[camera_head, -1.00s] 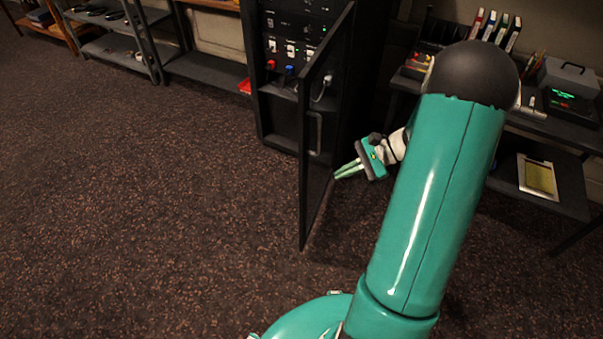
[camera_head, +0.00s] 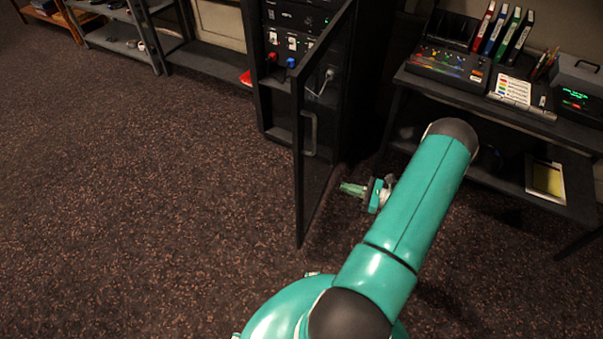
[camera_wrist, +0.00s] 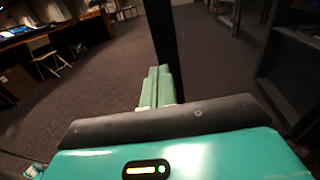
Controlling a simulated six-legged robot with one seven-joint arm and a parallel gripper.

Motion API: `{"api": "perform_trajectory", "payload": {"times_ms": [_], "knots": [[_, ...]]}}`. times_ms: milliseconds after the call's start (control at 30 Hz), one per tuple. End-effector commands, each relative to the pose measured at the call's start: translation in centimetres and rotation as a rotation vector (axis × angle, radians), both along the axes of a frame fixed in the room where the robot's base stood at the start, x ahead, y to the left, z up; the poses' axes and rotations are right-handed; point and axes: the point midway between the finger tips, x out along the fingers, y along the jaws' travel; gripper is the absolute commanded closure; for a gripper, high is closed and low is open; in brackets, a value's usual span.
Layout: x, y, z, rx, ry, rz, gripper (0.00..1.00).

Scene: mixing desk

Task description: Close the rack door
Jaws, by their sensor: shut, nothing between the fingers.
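The rack door (camera_head: 314,150) is a tall dark framed panel that stands swung open from the black rack (camera_head: 282,75) in the head view. A handle (camera_head: 308,134) shows near the middle of the door. My gripper (camera_head: 346,188) is on the right side of the door, a short way from its panel, with the fingers pointing left. The fingers are together and hold nothing. In the wrist view the shut fingers (camera_wrist: 159,84) point ahead, near a dark upright bar (camera_wrist: 161,40) that seems to be the door's edge. I cannot tell whether they touch it.
A dark desk (camera_head: 530,122) with a mixing console (camera_head: 447,66) and binders stands at the right. A low shelf (camera_head: 200,65) is at the back left. The carpet left of the door is clear. A chair (camera_wrist: 46,55) shows in the wrist view.

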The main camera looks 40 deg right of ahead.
Motion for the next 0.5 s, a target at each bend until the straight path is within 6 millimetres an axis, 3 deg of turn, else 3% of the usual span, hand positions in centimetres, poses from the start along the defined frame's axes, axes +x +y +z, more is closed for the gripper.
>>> {"api": "perform_trajectory", "payload": {"times_ms": [233,500], "knots": [[0.3,0.3,-0.4,0.014,-0.004,-0.025,1.0],[4.6,2.7,-0.3,0.013,-0.004,-0.023,1.0]]}}
